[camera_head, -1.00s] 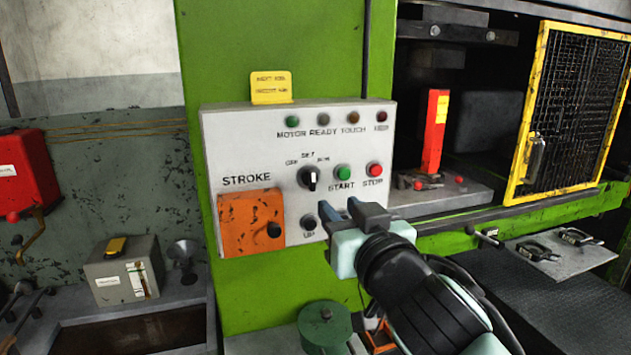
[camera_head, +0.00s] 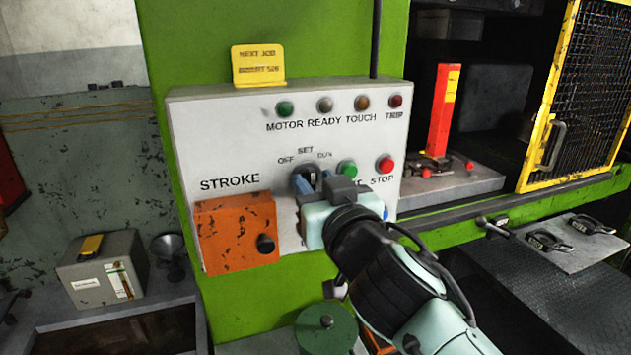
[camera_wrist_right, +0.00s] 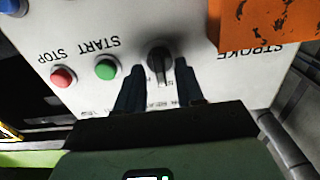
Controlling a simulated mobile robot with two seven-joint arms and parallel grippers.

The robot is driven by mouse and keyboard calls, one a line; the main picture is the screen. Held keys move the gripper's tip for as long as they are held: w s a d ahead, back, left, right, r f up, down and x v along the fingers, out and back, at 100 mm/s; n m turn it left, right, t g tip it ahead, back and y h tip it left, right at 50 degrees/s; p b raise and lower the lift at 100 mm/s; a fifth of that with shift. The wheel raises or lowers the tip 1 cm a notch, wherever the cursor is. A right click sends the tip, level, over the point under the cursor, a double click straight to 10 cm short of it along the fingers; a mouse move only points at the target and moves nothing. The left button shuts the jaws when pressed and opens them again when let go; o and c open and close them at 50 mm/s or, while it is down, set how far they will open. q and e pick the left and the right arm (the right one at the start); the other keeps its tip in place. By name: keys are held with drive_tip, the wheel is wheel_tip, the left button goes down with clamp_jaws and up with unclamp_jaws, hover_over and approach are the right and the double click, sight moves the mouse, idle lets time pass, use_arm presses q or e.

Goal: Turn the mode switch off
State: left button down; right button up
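The mode switch (camera_head: 301,178) is a black rotary knob on the white control panel (camera_head: 225,130), under the labels OFF, SET and RUN. In the head view my right gripper (camera_head: 324,184) is in front of the panel and partly covers the knob. In the right wrist view the knob (camera_wrist_right: 160,57) is upside down, its grip bar running roughly toward the SET lettering. The fingers of my right gripper (camera_wrist_right: 159,85) are apart, one on either side of the bar's line. Contact with the knob cannot be told. My left gripper is out of view.
The green START button (camera_wrist_right: 106,69) and red STOP button (camera_head: 386,163) sit beside the knob. An orange plate (camera_head: 236,228) with a black knob is at the panel's lower left. Indicator lamps line the top. A yellow mesh guard (camera_head: 575,95) stands at right.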

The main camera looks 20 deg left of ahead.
drive_tip(key=shift+s, duration=0.1)
drive_tip(key=shift+c, duration=0.3)
clamp_jaws()
drive_tip(key=n+b, duration=0.1)
drive_tip(key=n, duration=0.3)
drive_tip(key=shift+a+n, duration=0.1)
drive_tip(key=shift+n, duration=2.4)
drive_tip(key=shift+o, duration=0.3)
unclamp_jaws()
drive_tip(key=shift+f, duration=0.1)
